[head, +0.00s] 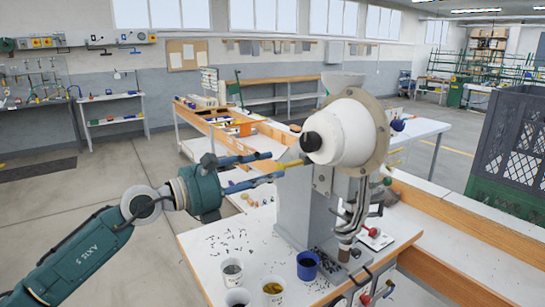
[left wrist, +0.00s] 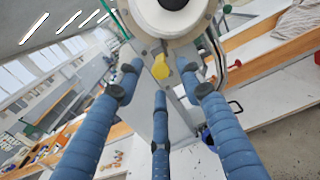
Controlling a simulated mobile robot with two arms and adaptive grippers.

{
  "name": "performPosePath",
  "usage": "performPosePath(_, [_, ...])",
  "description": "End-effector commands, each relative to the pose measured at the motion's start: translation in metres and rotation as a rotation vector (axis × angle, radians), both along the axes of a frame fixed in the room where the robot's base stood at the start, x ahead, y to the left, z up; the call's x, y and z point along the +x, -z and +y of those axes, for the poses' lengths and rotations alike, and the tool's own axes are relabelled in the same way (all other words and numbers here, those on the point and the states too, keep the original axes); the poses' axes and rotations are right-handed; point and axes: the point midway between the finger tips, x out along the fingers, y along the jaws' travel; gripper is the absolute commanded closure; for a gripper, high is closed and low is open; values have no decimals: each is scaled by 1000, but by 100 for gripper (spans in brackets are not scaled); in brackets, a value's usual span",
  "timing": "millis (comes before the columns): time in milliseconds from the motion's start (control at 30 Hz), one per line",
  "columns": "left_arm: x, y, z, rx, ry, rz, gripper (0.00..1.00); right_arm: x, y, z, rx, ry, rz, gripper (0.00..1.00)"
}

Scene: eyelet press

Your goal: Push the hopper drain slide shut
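The eyelet press (head: 300,205) stands on the white table, a grey column with a white round hopper (head: 347,132) and a black knob on its front. A yellow tab (head: 291,163), which looks like the drain slide's end, sticks out to the left below the hopper. It also shows in the left wrist view (left wrist: 160,68). My left gripper (head: 274,165) has blue fingers spread apart with nothing between them. It points at the press, its fingertips close to the yellow tab; I cannot tell whether they touch. My right gripper is in neither view.
A blue cup (head: 308,265) and several white cups, one with yellow pieces (head: 273,290), stand at the table's front. Small dark pieces lie scattered left of the press. Red-knobbed levers are at its lower right. A dark crate (head: 510,145) stands at far right.

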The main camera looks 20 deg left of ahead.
Motion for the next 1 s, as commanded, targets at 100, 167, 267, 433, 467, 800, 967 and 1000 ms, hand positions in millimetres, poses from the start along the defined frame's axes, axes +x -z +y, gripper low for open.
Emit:
performPosePath(100, [12, -3, -8, -3, -1, -1, 62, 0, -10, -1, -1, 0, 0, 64])
performPosePath(167, [15, -2, -11, -2, -1, -1, 62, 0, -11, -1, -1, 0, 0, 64])
performPosePath(267, [18, 0, -13, -1, -2, 0, 62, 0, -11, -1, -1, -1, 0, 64])
performPosePath(433, [19, 1, -13, 0, -2, 0, 62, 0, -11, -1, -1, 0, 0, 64])
performPosePath(467, [19, 1, -13, 0, -2, 0, 62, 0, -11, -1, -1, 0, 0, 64])
performPosePath(800, [18, 1, -13, -1, -1, -1, 100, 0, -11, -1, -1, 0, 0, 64])
performPosePath(967, [23, -2, -17, -4, -1, -2, 100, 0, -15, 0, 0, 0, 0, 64])
performPosePath(1000, [27, -3, -20, -5, -1, -2, 100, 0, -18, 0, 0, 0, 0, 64])
